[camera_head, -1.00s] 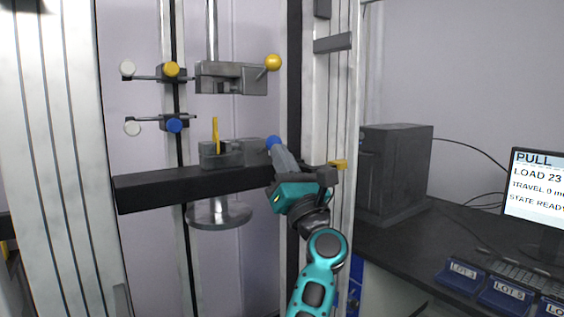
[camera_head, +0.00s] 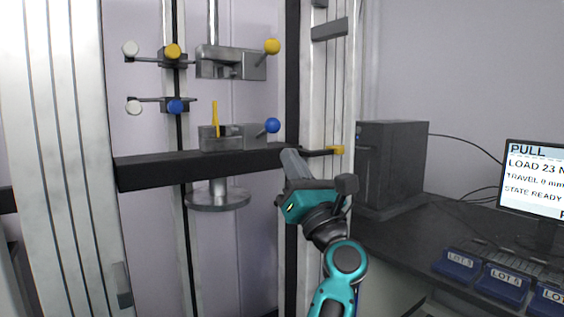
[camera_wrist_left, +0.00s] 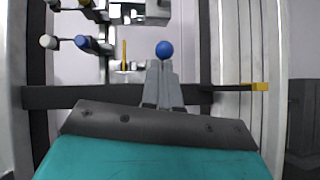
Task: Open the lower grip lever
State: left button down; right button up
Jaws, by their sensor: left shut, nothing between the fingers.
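The lower grip (camera_head: 225,138) is a grey block on the dark crossbeam. Its lever ends in a blue knob (camera_head: 272,125) on the right side, angled slightly up. A thin yellow strip (camera_head: 215,118) stands upright at the lower grip. My left gripper (camera_head: 289,155) is shut and empty, below and right of the blue knob, with a visible gap in the head view. In the left wrist view the blue knob (camera_wrist_left: 164,49) shows just above the shut fingertips (camera_wrist_left: 162,66); I cannot tell the depth between them. My right gripper is not in view.
The upper grip (camera_head: 228,64) has a yellow-knobbed lever (camera_head: 272,46). The dark crossbeam (camera_head: 150,171) runs behind my gripper, with a yellow-tipped piece (camera_head: 337,150) to the right. A dark box (camera_head: 392,165), monitor (camera_head: 535,190) and blue lot trays (camera_head: 503,283) stand on the right bench.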

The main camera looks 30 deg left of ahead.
pick_arm(q)
jog(key=s+d+f+b, duration=0.1)
jog(key=s+d+b, duration=0.1)
jog(key=d, duration=0.4)
jog(key=shift+s+f, duration=0.15)
jog(key=shift+s, duration=0.4)
